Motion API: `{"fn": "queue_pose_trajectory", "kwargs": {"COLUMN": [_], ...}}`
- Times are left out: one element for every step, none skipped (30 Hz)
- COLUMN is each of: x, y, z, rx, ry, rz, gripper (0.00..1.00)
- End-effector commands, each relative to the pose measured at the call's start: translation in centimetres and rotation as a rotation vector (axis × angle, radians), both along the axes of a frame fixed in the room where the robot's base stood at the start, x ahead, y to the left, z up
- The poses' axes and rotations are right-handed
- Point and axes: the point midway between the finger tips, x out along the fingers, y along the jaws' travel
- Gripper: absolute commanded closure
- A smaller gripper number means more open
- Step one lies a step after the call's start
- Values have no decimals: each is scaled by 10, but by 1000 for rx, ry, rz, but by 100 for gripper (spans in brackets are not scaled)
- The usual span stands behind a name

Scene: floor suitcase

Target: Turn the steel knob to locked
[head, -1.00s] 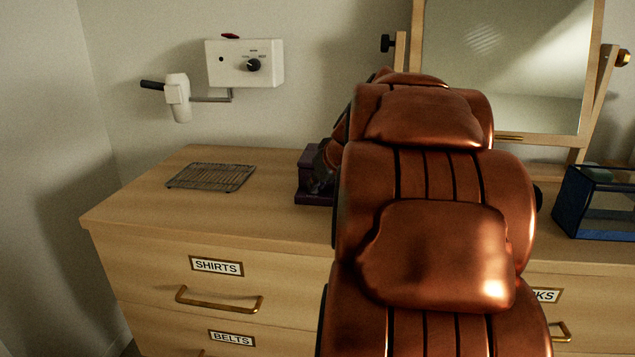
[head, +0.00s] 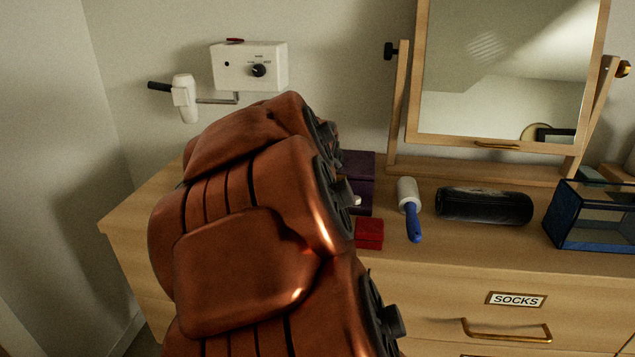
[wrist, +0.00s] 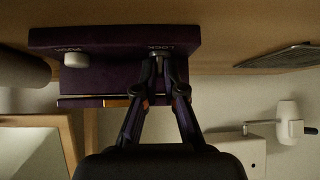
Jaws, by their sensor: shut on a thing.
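In the wrist view, which is upside down, a dark purple box (wrist: 110,80) stands on the dresser top. Its face bears lettering that reads LOCK beside a small steel knob (wrist: 159,55). My gripper (wrist: 158,60) is shut on this steel knob, its two fingertips brought together there and covering most of it. A pale round knob (wrist: 76,60) sits on the same face to the left, clear of the fingers, with small lettering beside it. In the head view the purple box (head: 358,168) shows partly behind my arm, and my gripper is hidden. The knob's exact angle is hard to tell.
Right of my arm on the dresser are a red box (head: 369,233), a blue-handled lint roller (head: 410,208), a black cylinder (head: 485,205) and a blue-edged glass case (head: 597,222). A mirror (head: 500,75) stands behind. A hair dryer (head: 184,98) hangs beside a white wall box (head: 240,66).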

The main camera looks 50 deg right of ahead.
Motion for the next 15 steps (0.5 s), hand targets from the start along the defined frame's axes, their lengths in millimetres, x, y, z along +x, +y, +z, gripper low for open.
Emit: {"fn": "queue_pose_trajectory", "kwargs": {"x": [0,0,0,1,1,1,1,1,1,1,1,2,2,2,2], "y": [0,0,0,0,0,0,0,0,0,0,0,0,0,0,0], "z": [3,3,3,3,2,2,2,2,1,1,1,1,1,1,0], "rx": [-3,-3,-4,-3,-3,-3,-3,-3,-3,-3,-2,-1,-1,-1,-1], "ry": [3,2,1,2,1,1,2,2,1,1,1,0,0,-1,-1], "rz": [-17,-28,-42,-50,-58,-68,-74,-80,-86,-91,-94,-98,-101,-103,-105], "gripper": [100,100,100,100,100,100,100,100,100,100,100,100,100,100,100]}}
